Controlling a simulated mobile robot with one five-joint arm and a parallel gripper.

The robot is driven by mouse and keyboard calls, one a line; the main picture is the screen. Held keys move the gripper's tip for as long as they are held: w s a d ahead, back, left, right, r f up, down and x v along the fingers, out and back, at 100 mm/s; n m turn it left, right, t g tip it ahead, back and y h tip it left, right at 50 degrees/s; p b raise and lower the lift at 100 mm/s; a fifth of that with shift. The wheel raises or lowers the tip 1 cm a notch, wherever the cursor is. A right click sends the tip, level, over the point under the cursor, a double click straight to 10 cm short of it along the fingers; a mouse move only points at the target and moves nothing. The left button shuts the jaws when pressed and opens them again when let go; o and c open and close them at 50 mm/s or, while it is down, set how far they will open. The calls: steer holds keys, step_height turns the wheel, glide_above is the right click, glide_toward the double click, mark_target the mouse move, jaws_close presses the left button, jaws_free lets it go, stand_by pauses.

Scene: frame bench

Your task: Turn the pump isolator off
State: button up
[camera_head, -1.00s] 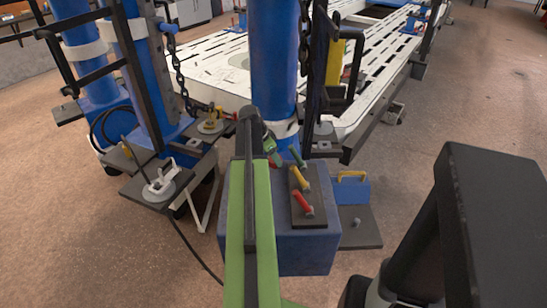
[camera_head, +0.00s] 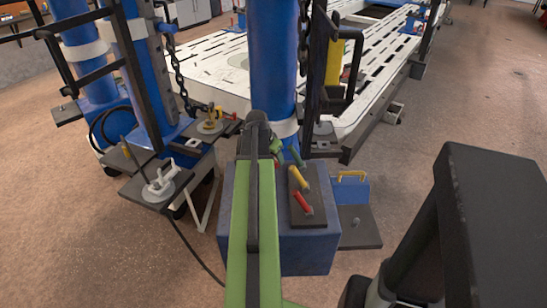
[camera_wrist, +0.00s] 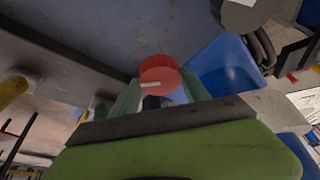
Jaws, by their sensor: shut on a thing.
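A red round knob (camera_wrist: 158,74) with a pale bar on its face shows in the wrist view, between the green fingers of my gripper (camera_wrist: 157,98). My gripper is shut on this knob. In the head view my gripper (camera_head: 277,148) is at the far left edge of the dark lever panel (camera_head: 313,218), above the blue box (camera_head: 315,250), and the knob is mostly hidden there. The panel carries a green lever (camera_head: 295,155), a yellow lever (camera_head: 298,177) and a red lever (camera_head: 302,203), all slanted. I see no readable label naming the pump isolator.
A blue upright column (camera_head: 274,60) and hanging chains (camera_head: 304,40) stand just beyond the gripper. A low plate with a yellow handle (camera_head: 352,174) lies right of the box. A clamp on a grey disc (camera_head: 165,183) stands left. Open floor (camera_head: 410,130) lies right.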

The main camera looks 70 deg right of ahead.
steer(key=shift+s+a+n, duration=0.1)
steer(key=shift+n, duration=0.5)
steer(key=shift+t, duration=0.3)
steer(key=o, duration=1.4)
steer(key=p+v, duration=1.6)
steer(key=v, duration=0.1)
steer(key=shift+r, duration=0.2)
